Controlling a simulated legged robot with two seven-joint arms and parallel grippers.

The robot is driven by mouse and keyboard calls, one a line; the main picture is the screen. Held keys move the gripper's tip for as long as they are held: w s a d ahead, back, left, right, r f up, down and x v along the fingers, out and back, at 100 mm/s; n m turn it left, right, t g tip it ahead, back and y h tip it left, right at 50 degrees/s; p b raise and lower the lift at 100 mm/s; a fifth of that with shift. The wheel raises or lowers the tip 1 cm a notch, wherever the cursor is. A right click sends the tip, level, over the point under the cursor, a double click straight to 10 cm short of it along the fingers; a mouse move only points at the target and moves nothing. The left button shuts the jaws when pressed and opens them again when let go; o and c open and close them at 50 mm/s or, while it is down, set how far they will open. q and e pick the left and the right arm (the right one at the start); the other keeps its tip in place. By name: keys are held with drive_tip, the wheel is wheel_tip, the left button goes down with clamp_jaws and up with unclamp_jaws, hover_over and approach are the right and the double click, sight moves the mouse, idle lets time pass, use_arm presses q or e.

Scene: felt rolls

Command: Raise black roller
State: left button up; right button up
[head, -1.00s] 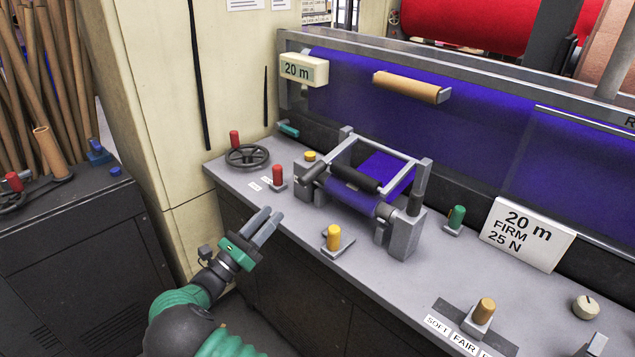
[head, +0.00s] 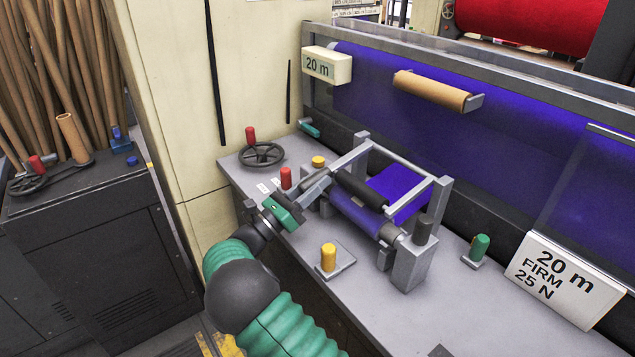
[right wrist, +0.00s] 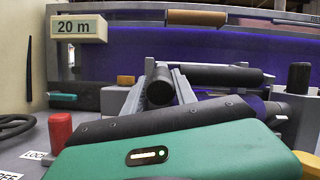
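The black roller (head: 360,190) lies across the grey frame on the bench, above the purple felt; it also shows in the right wrist view (right wrist: 213,77). A black handle (right wrist: 158,85) points toward the camera at the roller frame's left end. My right gripper (head: 322,180) is at this handle. In the right wrist view its grey fingers (right wrist: 158,92) stand apart, one on either side of the handle; I cannot tell whether they touch it. In the head view the gripper partly hides the handle. My left gripper is not in view.
A red knob (head: 286,178) stands close to my right gripper. A yellow knob (head: 328,257) stands in front of the frame and an upright dark handle (head: 423,229) at its right. A handwheel (head: 262,154) is at the left. A 20 m display (head: 327,65) hangs behind.

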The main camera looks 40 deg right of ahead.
drive_tip(key=shift+s+r, duration=0.1)
clamp_jaws()
idle(1.1)
